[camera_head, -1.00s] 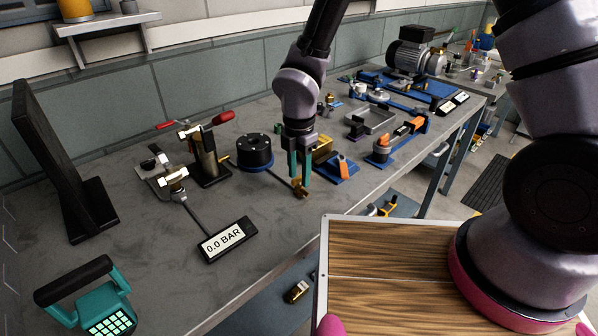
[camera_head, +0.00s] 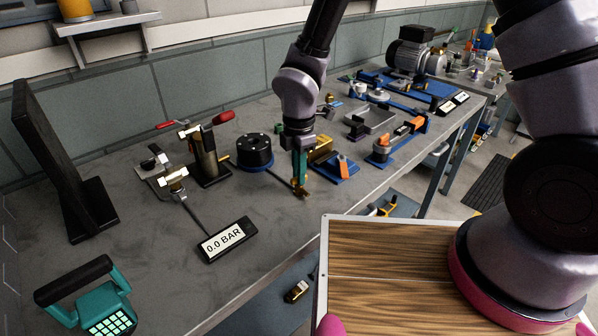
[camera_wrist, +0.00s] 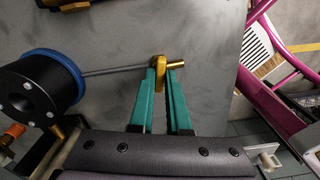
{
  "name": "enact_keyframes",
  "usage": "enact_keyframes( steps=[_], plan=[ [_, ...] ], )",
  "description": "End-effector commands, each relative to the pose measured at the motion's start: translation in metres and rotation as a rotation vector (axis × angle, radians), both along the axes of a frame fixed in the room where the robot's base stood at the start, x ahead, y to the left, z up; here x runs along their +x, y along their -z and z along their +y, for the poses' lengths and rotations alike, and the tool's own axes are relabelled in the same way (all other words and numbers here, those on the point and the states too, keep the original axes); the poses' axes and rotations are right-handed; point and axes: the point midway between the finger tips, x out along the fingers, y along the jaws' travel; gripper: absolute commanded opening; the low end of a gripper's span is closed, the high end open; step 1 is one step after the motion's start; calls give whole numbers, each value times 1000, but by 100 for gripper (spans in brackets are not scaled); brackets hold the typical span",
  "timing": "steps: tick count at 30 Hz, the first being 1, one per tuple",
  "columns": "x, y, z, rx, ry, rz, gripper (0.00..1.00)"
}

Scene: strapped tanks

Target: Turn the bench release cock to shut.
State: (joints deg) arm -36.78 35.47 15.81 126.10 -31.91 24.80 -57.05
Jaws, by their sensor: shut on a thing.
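My gripper (camera_head: 300,184) points down at the bench, its teal fingers close together on a small brass fitting (camera_head: 305,194). In the wrist view the brass fitting (camera_wrist: 175,65) sits at the fingertips (camera_wrist: 163,73), at the end of a thin grey line from a black cylinder (camera_wrist: 30,97) with a blue base. A small plate with a black lever (camera_head: 153,161) and brass body is further left. No label shows which part is the release cock.
A display (camera_head: 223,241) reading 0.0 BAR lies on the bench, cabled to the plate. A black upright panel (camera_head: 55,150) and a teal keypad device (camera_head: 100,305) stand at left. A blue-based block with an orange part (camera_head: 341,165) stands close right of my gripper.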

Motion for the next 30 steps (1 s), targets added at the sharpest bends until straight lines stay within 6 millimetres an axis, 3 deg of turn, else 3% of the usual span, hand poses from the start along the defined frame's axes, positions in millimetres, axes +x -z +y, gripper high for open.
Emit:
enact_keyframes(
  steps=[30],
  plan=[
    [1, -1, 1, 3, 960, -2, 0]
  ],
)
